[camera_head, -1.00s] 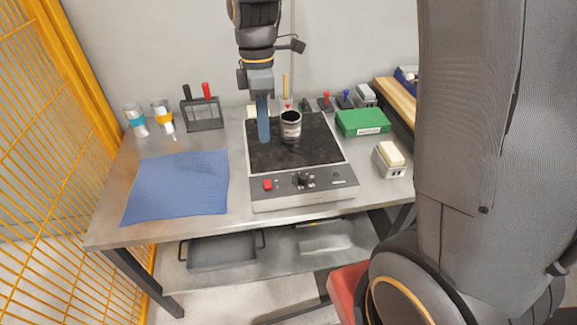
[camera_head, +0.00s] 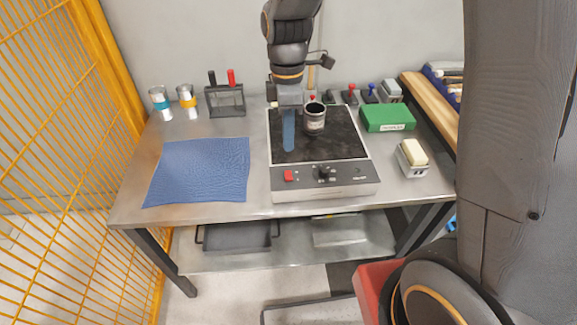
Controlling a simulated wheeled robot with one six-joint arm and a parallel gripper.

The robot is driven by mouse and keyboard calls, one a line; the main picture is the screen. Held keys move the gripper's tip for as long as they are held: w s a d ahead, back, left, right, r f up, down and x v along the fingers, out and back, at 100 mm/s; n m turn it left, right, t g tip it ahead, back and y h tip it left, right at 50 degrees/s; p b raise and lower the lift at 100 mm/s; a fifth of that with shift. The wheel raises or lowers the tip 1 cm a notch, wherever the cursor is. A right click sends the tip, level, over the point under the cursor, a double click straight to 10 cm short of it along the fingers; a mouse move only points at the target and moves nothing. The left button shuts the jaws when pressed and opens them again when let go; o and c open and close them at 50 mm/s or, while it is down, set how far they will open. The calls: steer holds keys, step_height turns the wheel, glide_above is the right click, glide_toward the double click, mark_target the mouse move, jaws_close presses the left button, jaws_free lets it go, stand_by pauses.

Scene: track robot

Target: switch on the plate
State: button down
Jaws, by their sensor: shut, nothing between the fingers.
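The plate (camera_head: 341,150) is a black-topped hot plate on the metal table, with a grey front panel. The panel bears a red switch (camera_head: 289,176) at its left and a black knob (camera_head: 324,173) near its middle. A small dark-mouthed can (camera_head: 314,120) stands on the plate's top. My gripper (camera_head: 289,149) points down over the left part of the plate, behind the red switch. Its blue fingers are shut together with nothing between them. I cannot tell how high the tips are above the surface. The can is just right of my fingers.
A blue cloth (camera_head: 198,171) lies left of the plate. A green box (camera_head: 388,117) and a sponge holder (camera_head: 411,159) are at the right. A yellow mesh fence (camera_head: 55,160) borders the left.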

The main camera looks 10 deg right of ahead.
mark_target(289, 179)
steer(key=f, duration=0.3)
steer(key=f+p, duration=0.1)
steer(key=f, duration=0.2)
steer(key=s+f+p, duration=0.1)
steer(key=f, duration=0.2)
steer(key=shift+s+f, duration=0.1)
steer(key=shift+f, duration=0.15)
steer(key=shift+s+f, duration=0.15)
steer(key=shift+f, duration=0.15)
